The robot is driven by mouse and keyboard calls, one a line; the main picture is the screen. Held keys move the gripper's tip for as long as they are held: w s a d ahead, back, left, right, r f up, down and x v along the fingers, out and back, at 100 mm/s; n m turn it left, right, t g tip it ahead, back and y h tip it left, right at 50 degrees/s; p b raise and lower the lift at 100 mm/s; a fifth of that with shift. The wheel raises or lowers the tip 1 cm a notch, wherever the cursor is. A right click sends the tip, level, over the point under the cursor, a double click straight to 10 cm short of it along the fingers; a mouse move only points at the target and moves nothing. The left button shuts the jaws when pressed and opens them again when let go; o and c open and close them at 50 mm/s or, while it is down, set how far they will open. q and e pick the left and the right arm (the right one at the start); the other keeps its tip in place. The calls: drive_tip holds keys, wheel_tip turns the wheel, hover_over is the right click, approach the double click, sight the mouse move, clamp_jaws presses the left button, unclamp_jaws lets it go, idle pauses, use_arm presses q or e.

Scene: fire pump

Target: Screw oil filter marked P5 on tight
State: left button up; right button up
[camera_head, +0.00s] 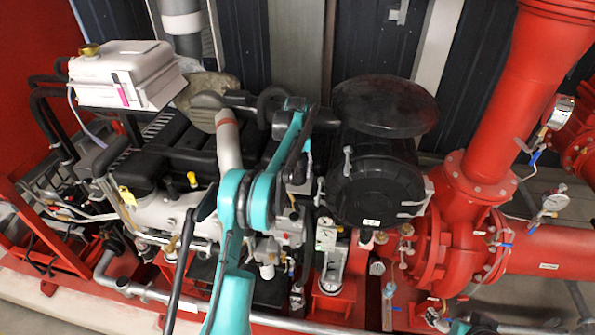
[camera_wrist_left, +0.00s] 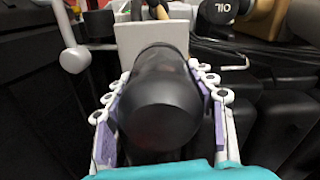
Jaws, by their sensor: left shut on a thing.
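A black cylindrical oil filter (camera_wrist_left: 160,112) fills the middle of the left wrist view, its rounded end toward the camera. My left gripper (camera_wrist_left: 160,82) is shut on it, with purple-padded fingers along both sides. The far end of the filter meets or sits just in front of a grey block (camera_wrist_left: 152,37); I cannot tell if they touch. No P5 marking is readable. In the head view my teal left arm reaches over the engine, and the filter and fingertips are hard to make out. What seems to be part of my right gripper (camera_head: 440,320) shows at the bottom edge, its jaws unclear.
The dark engine (camera_head: 185,150) lies left of the arm. A large black cylindrical housing (camera_head: 375,185) stands right of it. Red pump pipework (camera_head: 470,190) with gauges fills the right. In the wrist view, a cap marked OIL (camera_wrist_left: 222,10) and a grey lever (camera_wrist_left: 73,55) flank the filter.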

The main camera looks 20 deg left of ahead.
sight(298, 157)
use_arm(q)
drive_tip(key=shift+r, duration=0.15)
drive_tip(key=m, duration=0.3)
drive_tip(key=o, duration=1.5)
drive_tip(key=shift+o, duration=0.9)
drive_tip(key=shift+o, duration=0.2)
drive_tip(key=shift+b, duration=0.3)
drive_tip(key=shift+r+p, duration=2.3)
drive_tip(key=shift+r, duration=1.4)
